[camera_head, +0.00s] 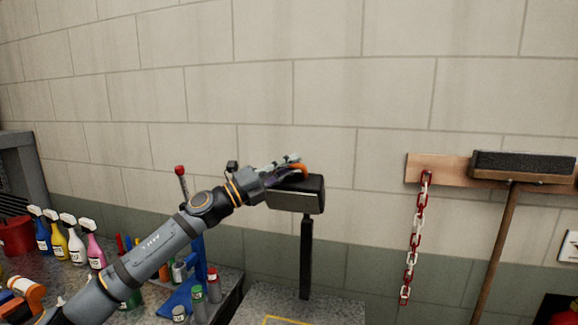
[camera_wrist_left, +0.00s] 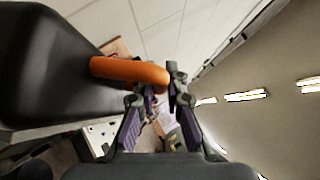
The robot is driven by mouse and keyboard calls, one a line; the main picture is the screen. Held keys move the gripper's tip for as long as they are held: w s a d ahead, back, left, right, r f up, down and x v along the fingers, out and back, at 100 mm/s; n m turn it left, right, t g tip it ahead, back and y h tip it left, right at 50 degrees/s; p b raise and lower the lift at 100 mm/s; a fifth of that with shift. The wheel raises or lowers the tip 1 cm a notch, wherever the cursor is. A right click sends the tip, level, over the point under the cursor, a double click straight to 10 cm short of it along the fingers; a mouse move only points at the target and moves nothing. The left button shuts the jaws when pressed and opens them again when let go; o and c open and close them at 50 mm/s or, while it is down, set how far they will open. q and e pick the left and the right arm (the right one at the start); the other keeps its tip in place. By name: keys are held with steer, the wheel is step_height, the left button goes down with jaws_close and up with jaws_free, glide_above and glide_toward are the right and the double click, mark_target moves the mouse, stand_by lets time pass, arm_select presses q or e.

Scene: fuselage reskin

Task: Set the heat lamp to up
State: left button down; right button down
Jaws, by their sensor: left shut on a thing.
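The heat lamp (camera_head: 296,197) is a dark box-shaped head on a black post (camera_head: 306,255), with an orange handle (camera_head: 301,167) on top. Its head looks roughly level in the head view. My left gripper (camera_head: 284,172) reaches in from the left, at the handle. In the left wrist view the black lamp head (camera_wrist_left: 50,65) fills the left side. The orange handle (camera_wrist_left: 125,70) runs from it to between the fingertips of my left gripper (camera_wrist_left: 158,92), which is shut on it. My right gripper is not in view.
Spray bottles (camera_head: 75,243) and other small containers stand on the bench at lower left. A red-and-white chain (camera_head: 412,245) and a broom (camera_head: 520,165) hang on the wall at right. The wall (camera_head: 300,80) behind the lamp is bare.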

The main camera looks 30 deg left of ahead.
arm_select(q)
steer(key=c, duration=1.4)
jaws_free()
steer(key=shift+d, duration=0.1)
steer(key=shift+o, duration=0.2)
